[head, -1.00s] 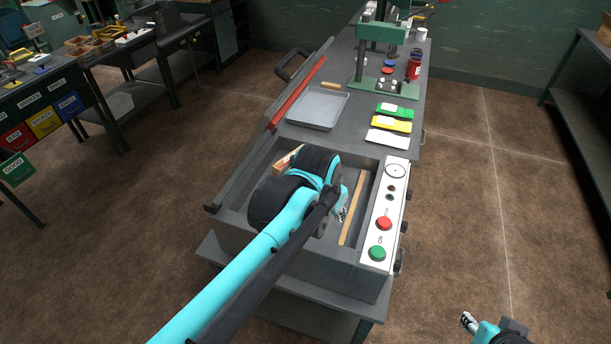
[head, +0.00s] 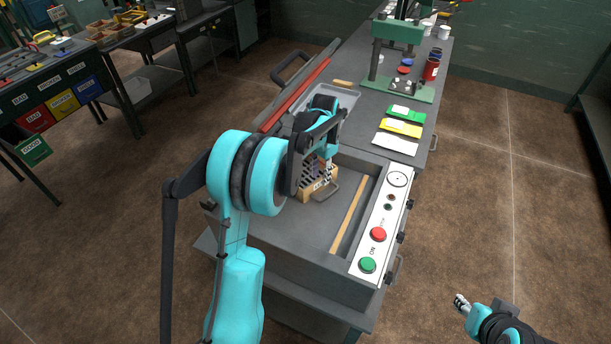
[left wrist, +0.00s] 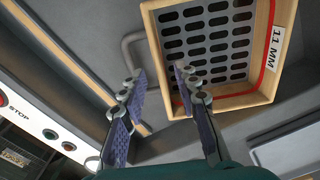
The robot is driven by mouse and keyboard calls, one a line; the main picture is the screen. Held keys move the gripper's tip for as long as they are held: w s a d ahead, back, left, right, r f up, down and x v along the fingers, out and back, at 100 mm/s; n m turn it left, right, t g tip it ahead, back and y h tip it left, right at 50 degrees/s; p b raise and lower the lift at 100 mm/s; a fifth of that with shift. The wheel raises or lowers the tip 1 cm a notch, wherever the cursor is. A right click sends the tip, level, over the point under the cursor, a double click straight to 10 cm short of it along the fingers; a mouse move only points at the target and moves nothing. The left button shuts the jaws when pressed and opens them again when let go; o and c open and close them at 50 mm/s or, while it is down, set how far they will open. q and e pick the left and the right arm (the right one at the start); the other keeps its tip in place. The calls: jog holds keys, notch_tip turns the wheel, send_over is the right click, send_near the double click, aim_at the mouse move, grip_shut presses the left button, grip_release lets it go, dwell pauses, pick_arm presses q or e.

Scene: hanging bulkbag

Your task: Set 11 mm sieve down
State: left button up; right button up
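The 11 mm sieve (head: 318,195) has a pale wooden frame, a dark slotted mesh and a grey loop handle. It stands in the far part of the grey machine basin (head: 300,237), partly hidden by my left arm. In the left wrist view the sieve (left wrist: 275,60) is at the upper right, with its "11 MM" label visible. My left gripper (head: 322,168) is right at the sieve. In the left wrist view its fingers (left wrist: 160,78) are apart, with the handle (left wrist: 128,42) behind them. My right gripper (head: 461,303) is low at the right, away from the machine; its opening is too small to judge.
A control panel (head: 383,220) with red and green buttons lines the basin's right side. A wooden strip (head: 349,214) lies inside the basin. Behind are a grey tray (head: 342,98), coloured cards (head: 399,128) and a green press (head: 400,32). The basin's near floor is clear.

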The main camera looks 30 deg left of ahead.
aim_at(321, 178)
pick_arm(q)
notch_tip(321, 178, down, 5)
jog(key=shift+w+f+b, duration=0.1)
jog(key=shift+f+b, duration=0.05)
jog(key=shift+b, duration=0.9)
grip_shut()
